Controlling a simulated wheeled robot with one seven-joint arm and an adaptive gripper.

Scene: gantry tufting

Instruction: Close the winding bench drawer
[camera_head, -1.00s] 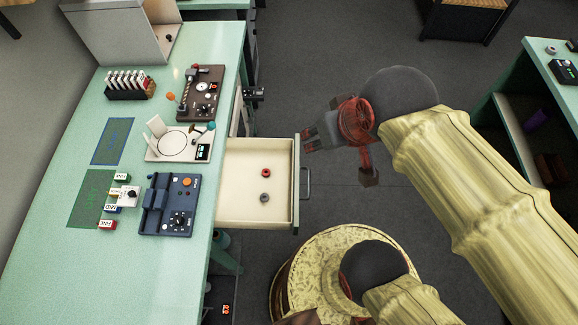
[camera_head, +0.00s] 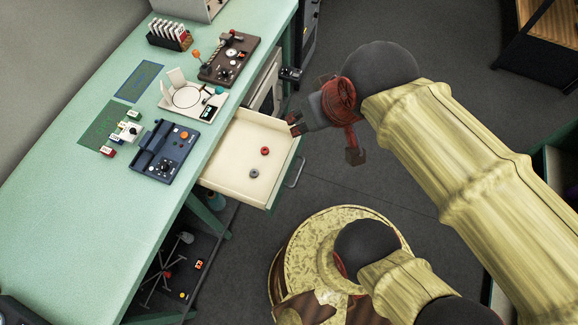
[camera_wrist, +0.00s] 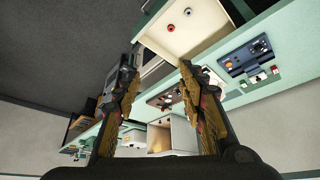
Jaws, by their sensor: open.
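The winding bench drawer (camera_head: 228,172) is pulled out from the side of the green bench (camera_head: 103,208). A red ring (camera_head: 265,151) and a grey ring (camera_head: 254,173) lie inside it. Its handle (camera_head: 297,173) is on the outer front face. My gripper (camera_head: 294,124) is at the far outer corner of the drawer, close to its front edge in the head view; I cannot tell whether it touches. In the wrist view my gripper (camera_wrist: 163,82) has its fingers spread, with nothing between them. The drawer also shows at the top of the wrist view (camera_wrist: 172,48).
On the bench top stand a blue device (camera_head: 165,150), a white round-dial fixture (camera_head: 193,99), a brown device (camera_head: 229,58) and a card rack (camera_head: 168,35). A shelf unit (camera_head: 545,50) stands at the upper right.

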